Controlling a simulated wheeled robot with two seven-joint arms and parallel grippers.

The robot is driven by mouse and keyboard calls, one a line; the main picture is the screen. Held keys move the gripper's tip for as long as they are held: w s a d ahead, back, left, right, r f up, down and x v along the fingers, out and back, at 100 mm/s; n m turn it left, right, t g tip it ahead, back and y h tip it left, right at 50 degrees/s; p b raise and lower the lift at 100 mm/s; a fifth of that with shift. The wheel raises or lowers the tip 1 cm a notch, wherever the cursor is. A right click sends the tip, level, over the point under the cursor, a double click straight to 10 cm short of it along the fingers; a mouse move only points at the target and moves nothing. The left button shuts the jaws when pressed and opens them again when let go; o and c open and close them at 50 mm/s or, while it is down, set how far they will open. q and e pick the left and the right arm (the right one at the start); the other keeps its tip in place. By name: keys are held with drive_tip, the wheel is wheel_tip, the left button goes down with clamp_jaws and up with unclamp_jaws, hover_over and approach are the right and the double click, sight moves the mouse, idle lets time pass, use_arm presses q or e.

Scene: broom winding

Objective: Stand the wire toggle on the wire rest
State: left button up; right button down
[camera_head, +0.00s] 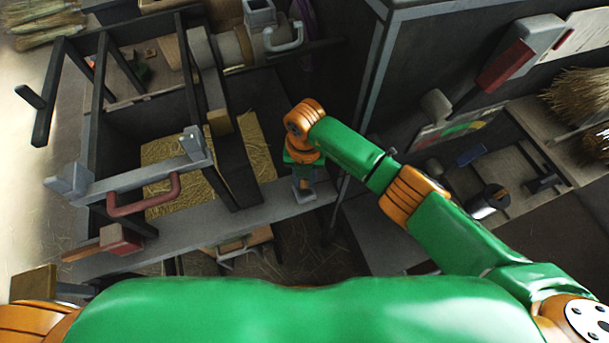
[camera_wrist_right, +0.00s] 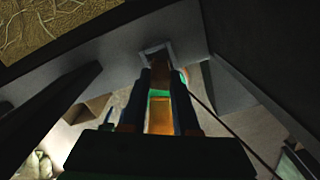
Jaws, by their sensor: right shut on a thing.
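My right gripper (camera_head: 304,183) points down at the right end of a grey ledge, beside a dark upright. In the right wrist view its two dark fingers (camera_wrist_right: 160,85) are shut on an orange-brown piece with a green band, which I take to be the wire toggle (camera_wrist_right: 160,114). The toggle's far end reaches a small grey square frame, likely the wire rest (camera_wrist_right: 146,51), on the ledge. I cannot tell whether the toggle touches or sits in it. In the head view the fingers and arm mostly hide the toggle. My left gripper is out of view.
The grey ledge (camera_head: 228,213) runs left along a dark frame with straw-filled bins (camera_head: 160,160). A red curved handle (camera_head: 146,202) and a red block (camera_head: 121,238) stand at its left. A dark cabinet wall (camera_head: 415,60) rises at the right. The middle of the ledge is clear.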

drive_tip(key=shift+f, duration=0.1)
drive_tip(key=shift+s+f+b, duration=0.1)
drive_tip(key=shift+f+b, duration=1)
drive_tip(key=shift+b, duration=0.05)
drive_tip(key=shift+r, duration=0.1)
drive_tip(key=c, duration=0.6)
unclamp_jaws()
